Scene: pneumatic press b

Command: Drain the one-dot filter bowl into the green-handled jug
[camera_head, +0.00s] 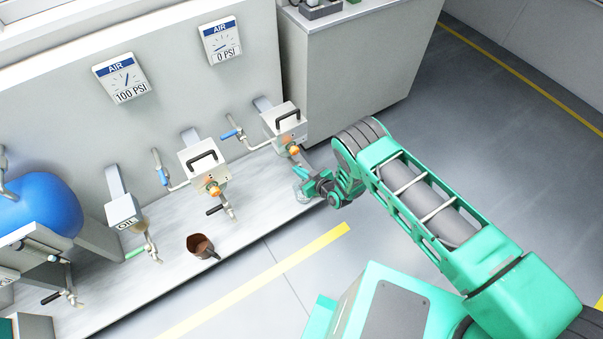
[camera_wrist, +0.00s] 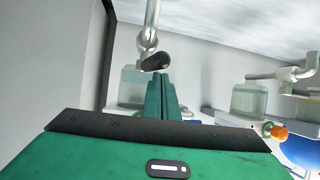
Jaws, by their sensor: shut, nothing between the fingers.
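Two filter units with black top handles stand along the bench: a middle one (camera_head: 204,166) and a right one (camera_head: 284,122). Their dot marks are too small to read. My gripper (camera_head: 312,186) is at the right unit's lower front. In the wrist view its green fingers (camera_wrist: 160,92) are together and empty, their tips close to a black-gripped lever (camera_wrist: 156,62) on a pipe. I cannot tell whether they touch. A clear bowl (camera_wrist: 133,88) shows behind the fingers.
Wall gauges read 100 PSI (camera_head: 122,78) and 0 PSI (camera_head: 221,41). An OIL unit (camera_head: 123,211) and a blue tank (camera_head: 42,205) are at left. A grey cabinet (camera_head: 350,75) stands close behind my gripper. The floor in front has a yellow line (camera_head: 260,281).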

